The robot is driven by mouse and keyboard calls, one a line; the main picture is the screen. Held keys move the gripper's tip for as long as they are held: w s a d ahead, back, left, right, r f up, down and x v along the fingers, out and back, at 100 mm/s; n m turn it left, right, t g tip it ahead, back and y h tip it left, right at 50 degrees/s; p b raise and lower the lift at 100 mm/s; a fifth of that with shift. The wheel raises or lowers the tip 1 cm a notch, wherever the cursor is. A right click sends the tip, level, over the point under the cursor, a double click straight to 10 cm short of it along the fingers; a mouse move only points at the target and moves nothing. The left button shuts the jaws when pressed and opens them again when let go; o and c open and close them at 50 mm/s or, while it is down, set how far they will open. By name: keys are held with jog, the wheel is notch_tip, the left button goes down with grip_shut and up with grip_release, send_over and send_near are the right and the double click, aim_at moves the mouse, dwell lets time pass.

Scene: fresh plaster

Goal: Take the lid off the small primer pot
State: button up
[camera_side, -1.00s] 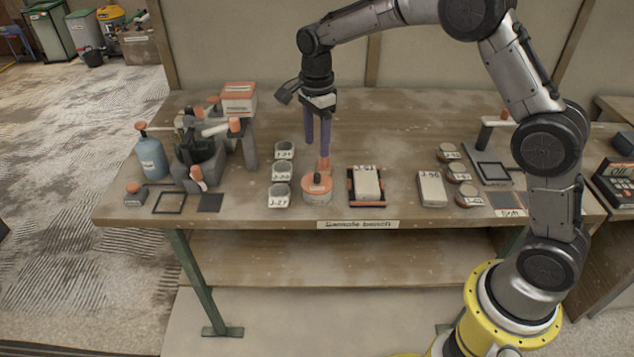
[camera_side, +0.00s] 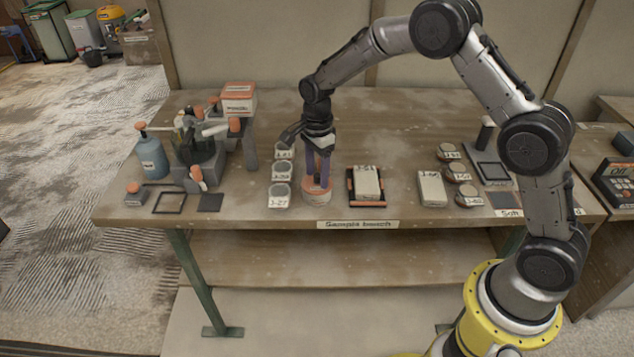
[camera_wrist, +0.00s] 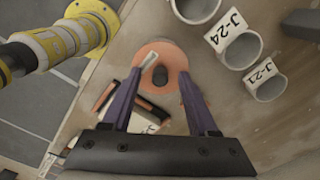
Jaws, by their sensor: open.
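The small primer pot (camera_side: 317,198) stands upright near the front edge of the bench, with its orange lid (camera_wrist: 158,50) on. The lid has a dark round knob (camera_wrist: 160,76) in its middle. My gripper (camera_side: 318,177) is low over the pot, pointing down, with purple fingers. In the wrist view my gripper (camera_wrist: 160,79) is open, one finger on each side of the knob with a gap to it. I cannot tell whether the fingertips touch the lid top.
Several labelled sample cups (camera_side: 280,193) stand in a row close left of the pot. A tray with a pale block (camera_side: 367,182) lies close to its right. A blue bottle (camera_side: 151,158) and tool holder are further left. The bench behind is clear.

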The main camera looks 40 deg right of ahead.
jog(key=shift+c, duration=0.2)
grip_shut()
jog(key=shift+r, duration=0.1)
